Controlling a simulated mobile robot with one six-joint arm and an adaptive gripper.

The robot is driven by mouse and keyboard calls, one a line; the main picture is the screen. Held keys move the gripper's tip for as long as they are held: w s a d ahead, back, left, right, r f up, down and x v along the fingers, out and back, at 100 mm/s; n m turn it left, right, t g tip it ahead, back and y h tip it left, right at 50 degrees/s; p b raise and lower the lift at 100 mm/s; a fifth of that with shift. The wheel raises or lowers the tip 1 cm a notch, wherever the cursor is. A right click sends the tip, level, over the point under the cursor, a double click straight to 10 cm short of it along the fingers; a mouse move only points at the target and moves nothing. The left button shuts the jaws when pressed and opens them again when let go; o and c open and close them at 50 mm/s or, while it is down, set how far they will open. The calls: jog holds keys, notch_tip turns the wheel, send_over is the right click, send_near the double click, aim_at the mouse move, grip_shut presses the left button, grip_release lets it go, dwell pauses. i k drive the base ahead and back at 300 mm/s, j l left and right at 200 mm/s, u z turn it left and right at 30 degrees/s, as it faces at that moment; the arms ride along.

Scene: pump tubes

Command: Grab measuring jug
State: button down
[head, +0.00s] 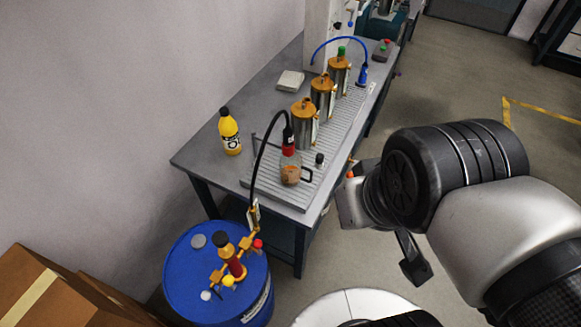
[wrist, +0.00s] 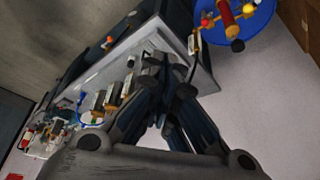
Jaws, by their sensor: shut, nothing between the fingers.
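The measuring jug (head: 291,174) is a small clear vessel with orange-brown contents and a dark handle on its right side. It stands upright on the near end of the ribbed grey tray (head: 277,200), on the workbench, below a black hose with a red end. My gripper (wrist: 167,72) is shut and empty in the wrist view, its dark fingers meeting in front of the bench. In the head view my arm is to the right of the bench, apart from the jug, and the fingertips are not clear. I cannot make out the jug in the wrist view; the fingers may cover it.
Several steel canisters with orange tops (head: 305,125) stand behind the jug. A yellow bottle (head: 229,133) is to its left. A blue drum (head: 208,288) with a pump stands before the bench, near cardboard boxes (head: 50,290).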

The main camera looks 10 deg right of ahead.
aim_at(296, 171)
jog(key=i+l, duration=0.35)
jog(key=l, duration=0.3)
jog(key=u, duration=1.6)
